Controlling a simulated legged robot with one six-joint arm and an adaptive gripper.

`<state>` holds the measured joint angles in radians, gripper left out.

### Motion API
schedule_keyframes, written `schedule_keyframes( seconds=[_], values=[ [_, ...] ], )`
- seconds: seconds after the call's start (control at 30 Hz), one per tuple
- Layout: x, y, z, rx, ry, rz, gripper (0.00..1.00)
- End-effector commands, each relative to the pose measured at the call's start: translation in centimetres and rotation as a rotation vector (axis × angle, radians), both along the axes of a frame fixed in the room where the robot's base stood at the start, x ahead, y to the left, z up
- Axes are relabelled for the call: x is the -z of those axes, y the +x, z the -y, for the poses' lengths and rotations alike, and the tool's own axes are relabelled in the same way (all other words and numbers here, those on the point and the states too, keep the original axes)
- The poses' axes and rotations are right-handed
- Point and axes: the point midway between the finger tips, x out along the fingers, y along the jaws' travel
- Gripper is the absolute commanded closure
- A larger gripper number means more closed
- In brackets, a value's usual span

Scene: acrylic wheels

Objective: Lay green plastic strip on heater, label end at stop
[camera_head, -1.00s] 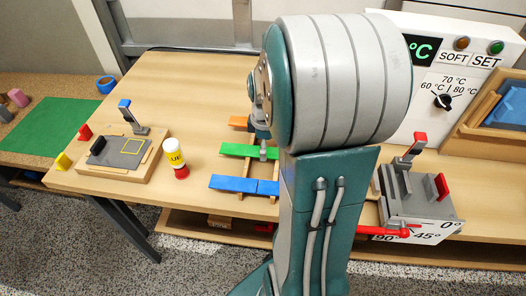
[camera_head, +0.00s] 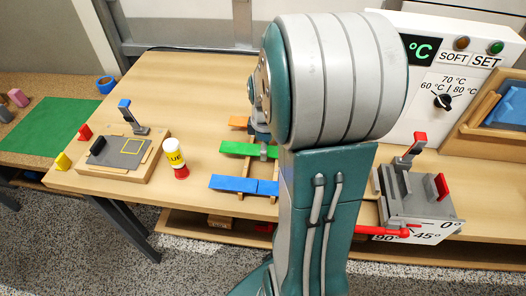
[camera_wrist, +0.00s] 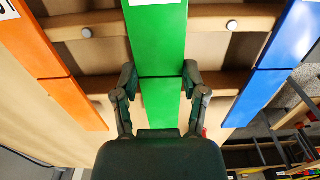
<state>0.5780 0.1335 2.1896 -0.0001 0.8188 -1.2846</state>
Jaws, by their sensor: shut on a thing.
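The green plastic strip (camera_head: 236,149) lies across wooden rails on the table, between an orange strip and a blue strip. In the wrist view the green strip (camera_wrist: 160,40) runs up the middle, with a dark line across it and part of a white label at the top edge. My gripper (camera_wrist: 160,76) is shut on the green strip, one finger at each long side near the dark line. In the head view my gripper (camera_head: 263,151) is small and partly hidden by my arm. A white panel (camera_head: 425,85) with a °C display and temperature dial stands at right; I cannot make out the heater surface or stop.
The blue strip (camera_head: 240,185) and orange strip (camera_head: 238,122) lie parallel on the same rails (camera_wrist: 250,18). A grey angle jig (camera_head: 415,195) is at right. The back-left table is clear.

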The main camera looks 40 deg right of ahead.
Motion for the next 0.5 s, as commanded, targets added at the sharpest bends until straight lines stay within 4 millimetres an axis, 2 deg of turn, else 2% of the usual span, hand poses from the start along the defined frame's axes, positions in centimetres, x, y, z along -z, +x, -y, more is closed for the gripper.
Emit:
schedule_keyframes(
  seconds=[0.5],
  values=[
    [-2.9,0.0,0.0,0.0,-0.001,0.001,0.98]
  ],
)
